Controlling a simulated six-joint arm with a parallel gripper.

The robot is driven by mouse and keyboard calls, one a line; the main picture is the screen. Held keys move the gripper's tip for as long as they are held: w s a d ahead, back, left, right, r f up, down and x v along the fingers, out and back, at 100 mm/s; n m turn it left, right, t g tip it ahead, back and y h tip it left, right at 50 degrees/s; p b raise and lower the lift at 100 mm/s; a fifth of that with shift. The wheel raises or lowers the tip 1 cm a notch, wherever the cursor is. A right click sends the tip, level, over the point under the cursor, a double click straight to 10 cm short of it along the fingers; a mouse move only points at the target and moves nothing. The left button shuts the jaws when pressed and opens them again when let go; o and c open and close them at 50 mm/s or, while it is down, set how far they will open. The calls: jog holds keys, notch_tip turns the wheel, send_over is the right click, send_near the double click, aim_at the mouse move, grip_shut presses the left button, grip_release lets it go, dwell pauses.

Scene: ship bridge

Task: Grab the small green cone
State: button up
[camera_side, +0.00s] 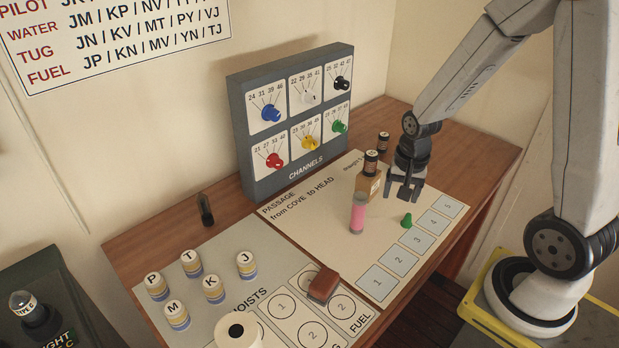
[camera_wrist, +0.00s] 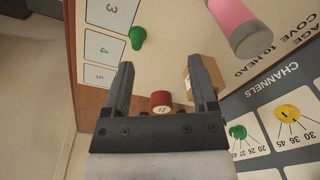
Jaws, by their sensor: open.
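The small green cone (camera_side: 406,220) stands on the white passage sheet, beside the numbered squares. It also shows in the wrist view (camera_wrist: 137,37), beyond the tip of the left finger and apart from it. My gripper (camera_side: 403,196) is open and empty, above the sheet and above the cone's level. In the wrist view its two fingers (camera_wrist: 164,75) are spread wide, with a small red-sided cylinder (camera_wrist: 161,100) showing between them in the background.
The channels panel (camera_side: 297,120) rises at the back. The numbered squares (camera_side: 401,260) are bare.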

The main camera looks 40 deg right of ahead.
aim_at(409, 214)
jog(key=d+m, duration=0.1)
jog(key=d+f+m, duration=0.1)
jog(key=d+m, duration=0.1)
jog(key=s+d+f+m, duration=0.1)
jog(key=d+m, duration=0.1)
jog(key=shift+f+g, duration=0.1)
jog(key=shift+g, duration=0.3)
jog(key=shift+a+f, duration=0.1)
jog(key=shift+f, duration=1.2)
jog(key=shift+f, duration=0.1)
jog(key=shift+f, duration=2.5)
grip_shut()
